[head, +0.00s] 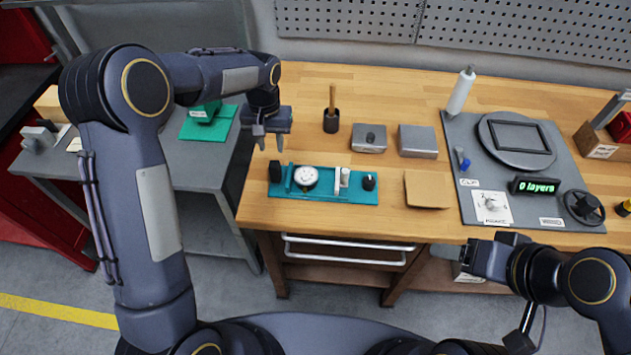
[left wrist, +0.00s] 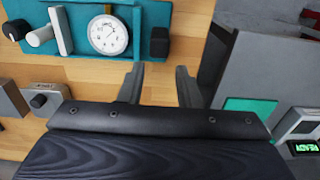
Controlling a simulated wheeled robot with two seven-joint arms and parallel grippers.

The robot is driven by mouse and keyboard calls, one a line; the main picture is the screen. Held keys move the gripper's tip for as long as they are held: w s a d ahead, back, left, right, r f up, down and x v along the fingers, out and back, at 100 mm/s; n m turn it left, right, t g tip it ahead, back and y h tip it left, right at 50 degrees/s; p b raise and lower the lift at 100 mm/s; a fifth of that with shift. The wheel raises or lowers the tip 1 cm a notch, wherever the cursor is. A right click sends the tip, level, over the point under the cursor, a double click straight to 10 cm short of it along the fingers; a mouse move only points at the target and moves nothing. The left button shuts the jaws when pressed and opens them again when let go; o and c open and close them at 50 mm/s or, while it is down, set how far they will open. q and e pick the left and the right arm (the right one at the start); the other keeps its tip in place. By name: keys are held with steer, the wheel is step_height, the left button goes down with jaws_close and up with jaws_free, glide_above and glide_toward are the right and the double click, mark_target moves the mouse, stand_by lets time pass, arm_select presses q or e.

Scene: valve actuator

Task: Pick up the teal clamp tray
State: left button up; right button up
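A long teal tray (head: 325,194) lies flat near the front left edge of the wooden bench. It carries a round white dial gauge (head: 306,176), a black block at its left end, white upright pieces and a black knob at the right. The tray also shows at the top of the left wrist view (left wrist: 152,14), with the gauge (left wrist: 108,35). My left gripper (head: 270,141) is open and empty, above and behind the tray's left end, apart from it. Its two fingers show spread in the left wrist view (left wrist: 158,88). My right gripper (head: 466,259) is in front of the bench; its opening is unclear.
A black cup with a wooden handle (head: 331,121), two grey boxes (head: 417,141) and a tan block (head: 428,190) stand near the tray. A grey mat (head: 467,134) with devices fills the right. A grey side table (head: 190,173) with a teal mat (head: 221,131) stands left.

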mark_target(274, 163)
arm_select(q)
step_height(274, 163, down, 4)
steer(key=shift+f, duration=0.1)
steer(key=f, duration=0.5)
steer(key=shift+s+f, duration=0.25)
steer(key=shift+f, duration=0.05)
steer(key=shift+r, duration=0.1)
jaws_close()
